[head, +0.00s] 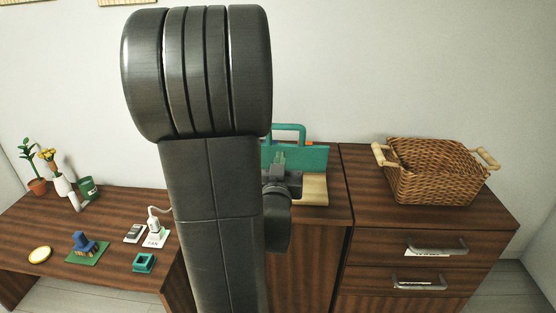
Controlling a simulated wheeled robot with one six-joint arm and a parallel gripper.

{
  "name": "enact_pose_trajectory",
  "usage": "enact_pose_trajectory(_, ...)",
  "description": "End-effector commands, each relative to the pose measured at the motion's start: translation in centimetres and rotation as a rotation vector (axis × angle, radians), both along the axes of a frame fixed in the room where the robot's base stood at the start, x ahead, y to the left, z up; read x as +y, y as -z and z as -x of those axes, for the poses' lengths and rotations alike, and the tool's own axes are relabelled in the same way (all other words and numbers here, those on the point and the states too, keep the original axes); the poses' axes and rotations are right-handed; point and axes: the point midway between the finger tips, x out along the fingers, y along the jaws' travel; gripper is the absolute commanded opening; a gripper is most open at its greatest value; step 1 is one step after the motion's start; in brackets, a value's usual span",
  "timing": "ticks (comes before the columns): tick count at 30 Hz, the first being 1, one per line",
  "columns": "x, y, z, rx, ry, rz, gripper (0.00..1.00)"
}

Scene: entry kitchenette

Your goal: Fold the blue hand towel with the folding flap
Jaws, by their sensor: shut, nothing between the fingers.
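The folding flap (308,157) is a teal panel with a looped teal handle on top, and it stands raised on the counter in the head view. A light wooden board (315,190) lies in front of it. My gripper (278,160) is shut and empty, in front of the flap's left part. Whether it touches the flap cannot be told. My arm covers the middle of the view and hides the left side of the flap and board.
A wicker basket (438,170) with wooden handles stands on the drawer cabinet (490,213) at right. The lower desk (120,205) at left holds plants, a green cup (87,188), a blue block figure (84,243), a teal square holder (144,263) and a round dish (40,255).

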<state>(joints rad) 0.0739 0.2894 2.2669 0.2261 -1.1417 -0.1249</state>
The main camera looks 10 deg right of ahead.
Motion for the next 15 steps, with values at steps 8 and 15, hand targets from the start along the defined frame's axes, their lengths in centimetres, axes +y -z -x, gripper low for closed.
enact_pose_trajectory(8,-1.7,-1.0,-5.9,0.001,0.0,0.001,0.0)
enact_pose_trajectory(15,-2.6,-1.4,-9.1,0.002,0.0,0.0,0.0)
